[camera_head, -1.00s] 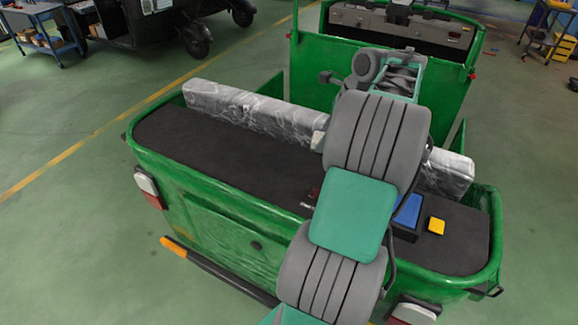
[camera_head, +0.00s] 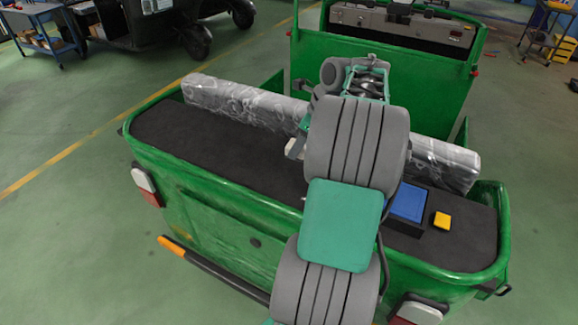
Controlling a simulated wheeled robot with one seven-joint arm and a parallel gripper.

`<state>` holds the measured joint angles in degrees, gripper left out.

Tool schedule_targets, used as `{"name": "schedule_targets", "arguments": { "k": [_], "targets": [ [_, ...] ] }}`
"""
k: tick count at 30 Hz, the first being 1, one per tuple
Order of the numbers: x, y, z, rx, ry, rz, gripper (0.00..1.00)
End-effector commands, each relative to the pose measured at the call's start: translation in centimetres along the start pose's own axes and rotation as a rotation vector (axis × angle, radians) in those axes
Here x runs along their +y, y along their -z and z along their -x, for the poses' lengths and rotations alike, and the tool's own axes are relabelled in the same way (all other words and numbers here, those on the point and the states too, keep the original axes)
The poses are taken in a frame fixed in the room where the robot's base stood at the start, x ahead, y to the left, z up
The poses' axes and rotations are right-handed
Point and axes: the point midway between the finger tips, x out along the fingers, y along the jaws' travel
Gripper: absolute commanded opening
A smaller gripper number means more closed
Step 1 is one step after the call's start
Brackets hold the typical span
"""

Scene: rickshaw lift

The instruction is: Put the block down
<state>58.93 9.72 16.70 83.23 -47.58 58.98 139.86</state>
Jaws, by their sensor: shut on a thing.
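A small yellow block (camera_head: 441,220) lies on the dark bed (camera_head: 465,240) of the green vehicle, at the right. A blue-topped box with dark sides (camera_head: 407,203) is just left of it, partly hidden by my arm. My arm rises from the bottom middle and reaches over the bed. My gripper and its fingers are hidden behind the arm links, so whatever it holds cannot be seen. A pale grey part (camera_head: 295,148) pokes out left of the arm; I cannot tell what it is.
The green vehicle body (camera_head: 220,225) has raised rims around the bed. A grey padded seat back (camera_head: 245,103) runs along the far side of the bed. The bed left of my arm (camera_head: 200,145) looks clear. A dark vehicle and workbench stand far off at upper left.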

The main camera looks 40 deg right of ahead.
Motion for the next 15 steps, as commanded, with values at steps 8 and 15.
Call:
{"name": "schedule_targets", "arguments": {
  "k": [8, 15],
  "targets": [
    [0.9, -1.3, -4.1, 0.000, -0.001, 0.001, 0.14],
    [0.8, -0.2, -6.2, 0.001, 0.004, 0.003, 0.14]
  ]
}}
